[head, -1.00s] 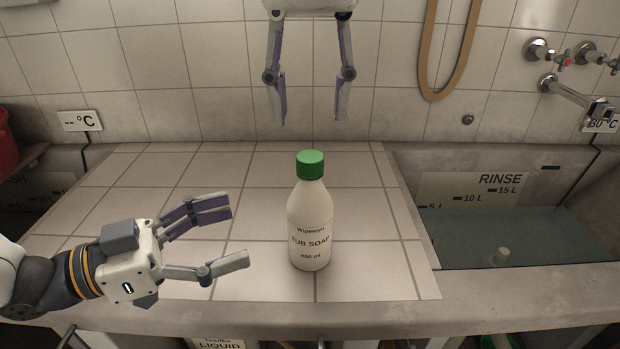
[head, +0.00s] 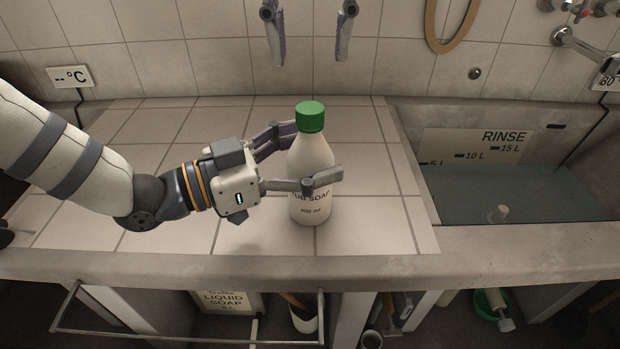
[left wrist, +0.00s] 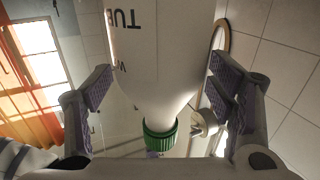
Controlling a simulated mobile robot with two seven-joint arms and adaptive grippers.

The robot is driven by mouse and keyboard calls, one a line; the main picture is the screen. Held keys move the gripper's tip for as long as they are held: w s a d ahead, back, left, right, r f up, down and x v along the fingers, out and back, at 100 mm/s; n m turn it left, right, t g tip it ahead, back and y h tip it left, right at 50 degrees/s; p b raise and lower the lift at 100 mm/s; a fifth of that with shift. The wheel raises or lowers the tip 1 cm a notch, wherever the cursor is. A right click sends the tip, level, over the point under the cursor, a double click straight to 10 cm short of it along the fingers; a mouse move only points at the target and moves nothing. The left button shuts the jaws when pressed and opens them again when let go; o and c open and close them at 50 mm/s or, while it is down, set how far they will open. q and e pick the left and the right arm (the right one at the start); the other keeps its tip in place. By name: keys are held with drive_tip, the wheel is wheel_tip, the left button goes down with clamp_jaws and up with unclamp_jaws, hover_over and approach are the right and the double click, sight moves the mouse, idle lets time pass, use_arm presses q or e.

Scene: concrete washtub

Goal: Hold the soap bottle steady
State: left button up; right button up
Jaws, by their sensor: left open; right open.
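The soap bottle (head: 313,158) is cream-white with a green cap and stands upright on the tiled counter (head: 370,210). My left gripper (head: 305,160) is open around the bottle, with one finger in front of it and the other behind its left side. In the left wrist view the bottle (left wrist: 160,60) lies between the two fingers (left wrist: 160,95), with a gap visible on the left side; contact on the right is unclear. The front finger hides part of the label. My right gripper (head: 310,35) is open and empty, above the back of the counter, partly cut off by the top edge.
A water-filled rinse basin (head: 500,205) is to the right, with a tap (head: 575,38) and a brown hose (head: 432,30) above. The counter's front edge (head: 330,270) is close. A liquid soap container (head: 225,300) stands below.

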use_arm(q)
clamp_jaws()
